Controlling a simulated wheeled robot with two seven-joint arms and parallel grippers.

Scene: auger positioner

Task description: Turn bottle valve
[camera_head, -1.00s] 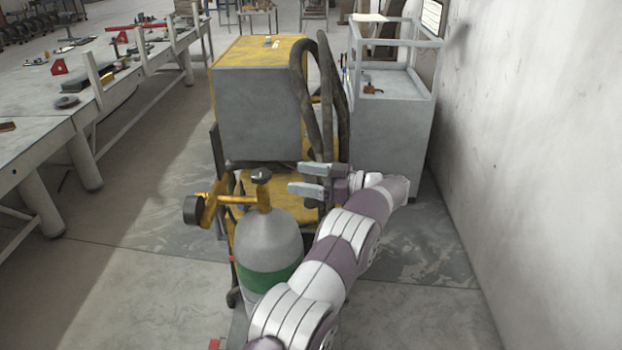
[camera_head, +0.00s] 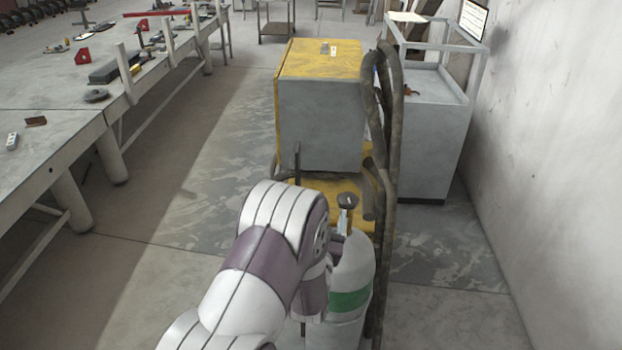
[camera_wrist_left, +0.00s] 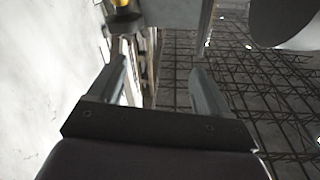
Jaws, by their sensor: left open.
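The grey gas bottle (camera_head: 352,262) with a green band stands upright on the cart in the head view. Its valve, with a dark round handle (camera_head: 347,200), sits on top and shows just right of my arm. My left arm comes in from the lower left and covers the bottle's left side. My left gripper is hidden behind the arm there. In the left wrist view my left gripper (camera_wrist_left: 158,66) is open, its two fingers apart. A grey part with a small yellow piece (camera_wrist_left: 121,3) shows beyond the fingertips; I cannot tell what it is. My right gripper is not in view.
A grey and yellow machine (camera_head: 320,120) stands behind the bottle. Thick dark hoses (camera_head: 390,150) hang close on the bottle's right. A grey cabinet (camera_head: 425,135) and a wall are at right. A long workbench (camera_head: 50,150) is at left, with free floor between.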

